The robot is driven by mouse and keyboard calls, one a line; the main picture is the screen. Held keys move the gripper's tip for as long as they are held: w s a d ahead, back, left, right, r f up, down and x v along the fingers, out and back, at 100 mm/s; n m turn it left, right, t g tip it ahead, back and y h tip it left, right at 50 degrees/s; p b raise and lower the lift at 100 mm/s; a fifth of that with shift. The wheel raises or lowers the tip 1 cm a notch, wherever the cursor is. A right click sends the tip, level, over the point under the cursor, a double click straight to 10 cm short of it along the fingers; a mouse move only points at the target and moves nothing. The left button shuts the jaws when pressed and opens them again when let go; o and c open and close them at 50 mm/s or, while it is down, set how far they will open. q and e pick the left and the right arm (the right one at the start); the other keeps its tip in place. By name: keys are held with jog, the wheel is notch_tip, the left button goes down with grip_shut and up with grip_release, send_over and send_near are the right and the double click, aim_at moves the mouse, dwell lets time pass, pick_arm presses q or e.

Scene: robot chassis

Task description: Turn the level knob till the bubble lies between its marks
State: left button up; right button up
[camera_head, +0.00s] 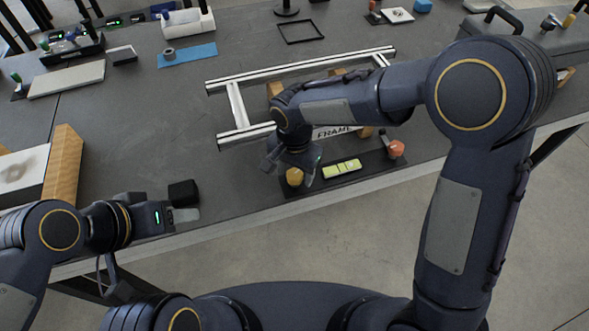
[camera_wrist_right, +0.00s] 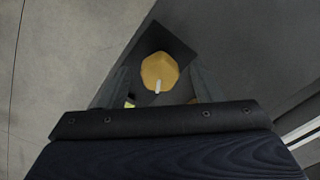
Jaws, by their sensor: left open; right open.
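The level vial (camera_head: 342,168) is a yellow-green strip with dark lines across it, on a dark plate (camera_head: 366,173) near the table's front edge. The bubble is too small to make out. A yellow faceted knob (camera_head: 294,177) is at the plate's left end. In the right wrist view the knob (camera_wrist_right: 158,70) shows a white pointer line toward the bottom of the picture. My right gripper (camera_head: 291,170) is over the knob, its open fingers on either side; contact cannot be told. My left gripper (camera_head: 191,204) is open at the front left, away from the level.
An orange-red knob (camera_head: 396,148) is at the plate's right end. A metal frame (camera_head: 236,105) on wooden blocks lies behind the level. A wooden block (camera_head: 63,165) stands at the left. A toolbox (camera_head: 480,60) is at the back right.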

jog(key=c, duration=1)
jog(key=shift+n, duration=0.3)
jog(key=n, duration=0.3)
jog(key=shift+n, duration=0.4)
jog(key=n, duration=0.4)
jog(key=shift+n, duration=0.3)
jog(key=n, duration=0.8)
jog(key=shift+n, duration=0.3)
